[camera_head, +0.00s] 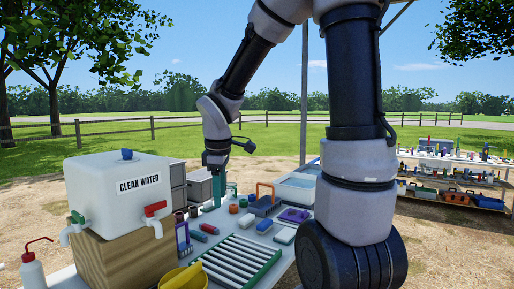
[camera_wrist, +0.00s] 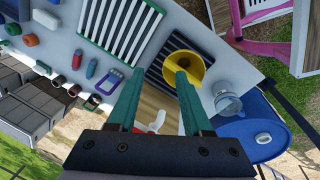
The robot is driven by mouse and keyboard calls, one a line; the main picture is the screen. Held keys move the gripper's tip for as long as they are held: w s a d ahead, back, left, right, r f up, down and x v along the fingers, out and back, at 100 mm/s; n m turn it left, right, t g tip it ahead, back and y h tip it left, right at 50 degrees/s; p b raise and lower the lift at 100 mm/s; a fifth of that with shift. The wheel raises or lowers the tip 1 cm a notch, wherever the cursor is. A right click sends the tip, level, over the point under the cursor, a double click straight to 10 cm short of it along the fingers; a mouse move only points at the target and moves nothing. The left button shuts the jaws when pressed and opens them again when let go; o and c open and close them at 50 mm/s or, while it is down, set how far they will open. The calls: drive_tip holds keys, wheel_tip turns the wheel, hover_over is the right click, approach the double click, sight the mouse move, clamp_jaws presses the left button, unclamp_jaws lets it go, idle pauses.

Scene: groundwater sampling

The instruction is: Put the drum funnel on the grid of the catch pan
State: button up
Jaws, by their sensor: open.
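The yellow drum funnel (camera_wrist: 183,58) shows wide end up in the wrist view. Its edge overlaps a dark slatted grid (camera_wrist: 158,71); I cannot tell whether it rests on it. A yellow part of the funnel (camera_head: 186,277) shows at the bottom of the head view. A white slatted grid with green ends (camera_head: 235,263) lies on the table beside it and also shows in the wrist view (camera_wrist: 118,28). Which grid belongs to the catch pan is unclear. My gripper (camera_wrist: 160,84) is open and empty, its green fingers apart.
A clean water tank (camera_head: 118,195) stands on a wooden block (camera_head: 130,252) at the left. A wash bottle (camera_head: 32,272) stands in front. Small items crowd the table behind the white grid. A clear jug (camera_wrist: 227,103) and a blue drum (camera_wrist: 252,128) are right of the funnel.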

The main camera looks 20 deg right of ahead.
drive_tip(key=s+d+r+m+t+y, duration=0.1)
drive_tip(key=s+d+r+m+t, duration=0.1)
drive_tip(key=s+r+m, duration=0.3)
drive_tip(key=s+d+r+m+t+y, duration=0.1)
drive_tip(key=s+d+r+m+t, duration=0.2)
drive_tip(key=s+r+m, duration=0.3)
wheel_tip(320, 180, up, 3)
drive_tip(key=d+m, duration=0.1)
drive_tip(key=m, duration=0.4)
drive_tip(key=shift+s+d, duration=0.15)
drive_tip(key=shift+d, duration=0.1)
drive_tip(key=shift+a+r+y, duration=0.1)
drive_tip(key=shift+y, duration=0.2)
